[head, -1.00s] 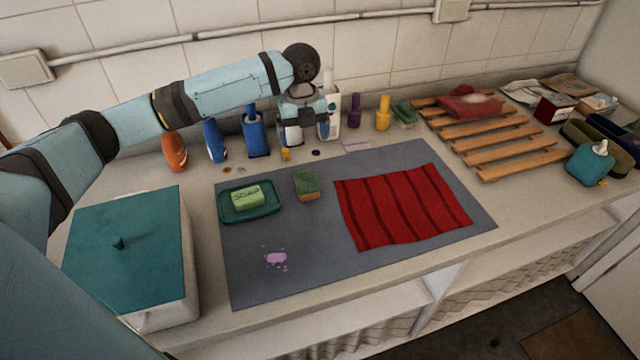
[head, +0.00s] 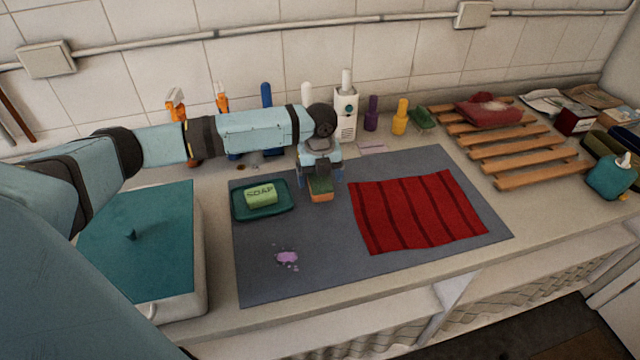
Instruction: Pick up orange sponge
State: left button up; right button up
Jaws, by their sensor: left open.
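The orange sponge (head: 321,196), with a green top, lies on the grey mat (head: 325,240), just right of the soap dish. My left gripper (head: 319,183) is open and points down directly over the sponge. Its fingers reach down at the sponge's left and right sides and hide part of its top. I cannot tell whether the fingers touch it. My right gripper is not in view.
A green soap bar (head: 261,195) sits in a teal dish (head: 282,208) close left. A red striped cloth (head: 415,212) lies to the right. Bottles stand behind along the wall, a white one (head: 346,112) nearest the gripper. A lidded box (head: 140,240) is at left.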

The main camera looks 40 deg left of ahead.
aim_at(320, 180)
pick_arm(q)
notch_tip(320, 180, down, 2)
jog(key=shift+f, duration=0.1)
jog(key=c, duration=1)
notch_tip(320, 180, up, 20)
